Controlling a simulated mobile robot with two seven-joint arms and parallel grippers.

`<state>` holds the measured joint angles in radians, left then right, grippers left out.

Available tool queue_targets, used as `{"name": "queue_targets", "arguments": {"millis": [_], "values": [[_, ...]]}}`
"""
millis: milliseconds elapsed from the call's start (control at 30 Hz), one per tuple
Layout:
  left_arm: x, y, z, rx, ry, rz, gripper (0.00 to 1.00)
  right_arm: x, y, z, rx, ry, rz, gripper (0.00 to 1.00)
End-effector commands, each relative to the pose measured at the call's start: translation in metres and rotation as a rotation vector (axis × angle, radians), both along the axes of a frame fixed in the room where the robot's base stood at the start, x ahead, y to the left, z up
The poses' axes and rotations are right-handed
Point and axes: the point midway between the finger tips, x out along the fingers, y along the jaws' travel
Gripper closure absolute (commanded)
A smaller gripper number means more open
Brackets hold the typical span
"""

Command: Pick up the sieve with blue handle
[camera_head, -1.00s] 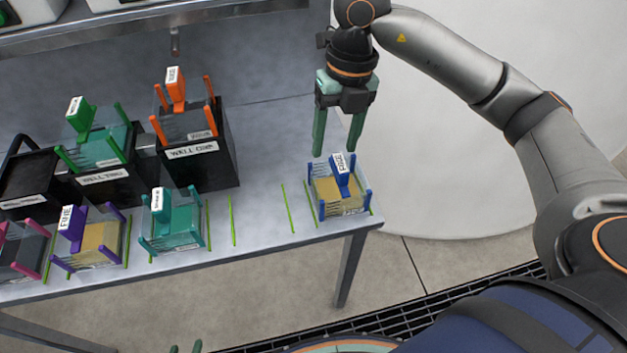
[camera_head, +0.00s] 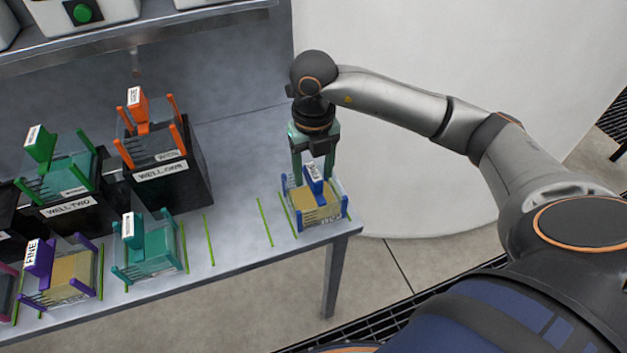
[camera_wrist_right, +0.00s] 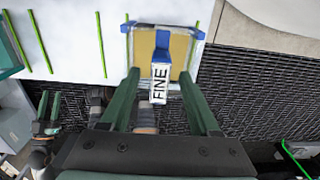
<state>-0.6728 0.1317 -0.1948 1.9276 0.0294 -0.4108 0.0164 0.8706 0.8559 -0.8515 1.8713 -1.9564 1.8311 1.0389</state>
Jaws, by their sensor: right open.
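The blue-handled sieve (camera_head: 316,203) has blue corner posts, a yellowish body and a raised blue handle with a white label. It sits near the right end of the table. The right wrist view shows its handle (camera_wrist_right: 160,75), labelled FINE, lying between the fingers in the picture. My right gripper (camera_head: 313,174) is open and points down over the sieve, its fingertips close to the handle. Whether they touch it cannot be told. Green fingers, apparently my left gripper (camera_wrist_right: 47,108), show small at the left of the right wrist view.
A teal sieve (camera_head: 147,248) and a purple sieve (camera_head: 65,276) stand further left. Behind them, green (camera_head: 62,165) and orange (camera_head: 150,135) sieves sit on black wells. Bare table (camera_head: 235,215) with green lines lies left of the blue sieve. The table edge is close on its right.

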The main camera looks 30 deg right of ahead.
Motion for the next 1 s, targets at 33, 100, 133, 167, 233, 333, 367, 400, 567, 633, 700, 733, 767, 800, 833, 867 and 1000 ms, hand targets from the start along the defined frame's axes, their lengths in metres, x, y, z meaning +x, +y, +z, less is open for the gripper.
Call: {"name": "queue_targets", "arguments": {"millis": [33,100,133,167,233,333,367,400,567,633,700,733,767,800,833,867,1000], "values": [[0.0002,0.0003,0.0,0.0,-0.001,0.0,0.5,-0.001,0.0003,-0.0074,0.001,0.004,0.001,0.38],[0.0002,0.0004,0.0,0.001,-0.001,0.0,0.5,-0.0008,0.0001,-0.0134,-0.001,0.002,0.001,0.38],[0.0002,0.0005,0.0,0.001,-0.001,0.0,0.5,-0.0008,0.0001,-0.0151,-0.001,0.002,0.002,0.38],[0.0003,0.0006,0.0,0.001,-0.001,0.0,0.5,-0.0008,0.0001,-0.0162,-0.001,0.001,0.002,0.38],[0.0002,0.0008,-0.0003,0.001,-0.001,0.0,0.5,-0.0007,0.0002,-0.0171,0.0,0.001,0.002,0.38],[0.0001,0.0013,-0.0009,0.003,0.0,0.002,0.5,-0.0005,0.0003,-0.0168,0.001,0.0,0.002,0.38],[0.0,0.0015,-0.001,0.003,0.0,0.001,0.5,-0.0005,0.0004,-0.0168,0.001,0.0,0.002,0.38],[-0.0001,0.0018,-0.0013,0.003,0.0,0.001,0.5,-0.0005,0.0004,-0.0167,0.001,0.0,0.002,0.4],[-0.0001,0.0024,-0.0016,0.004,0.001,0.002,0.5,-0.0005,0.0004,-0.0164,0.001,0.0,0.002,0.58],[-0.0002,0.0025,-0.0017,0.004,0.001,0.003,0.5,-0.0005,0.0005,-0.0164,0.001,0.0,0.002,0.66],[-0.0002,0.0026,-0.0017,0.004,0.001,0.003,0.5,-0.0005,0.0005,-0.0163,0.001,0.0,0.002,0.73],[-0.0002,0.0026,-0.0017,0.004,0.001,0.003,0.5,-0.0005,0.0005,-0.0163,0.001,0.0,0.002,0.77],[-0.0002,0.0026,-0.0017,0.004,0.001,0.003,0.5,-0.0005,0.0005,-0.0163,0.001,0.0,0.002,0.8],[-0.0002,0.0027,-0.0018,0.004,0.001,0.003,0.5,-0.0005,0.0005,-0.0162,0.001,0.0,0.002,0.85],[-0.0002,0.0027,-0.0018,0.004,0.001,0.003,0.5,-0.0005,0.0005,-0.0162,0.001,0.0,0.002,0.88],[-0.0003,0.0027,-0.0018,0.004,0.001,0.003,0.5,-0.0005,0.0005,-0.0162,0.001,0.0,0.002,0.92],[-0.0003,0.0027,-0.0019,0.004,0.001,0.003,0.5,-0.0004,0.0004,-0.0161,0.001,0.0,0.002,1.0]]}}
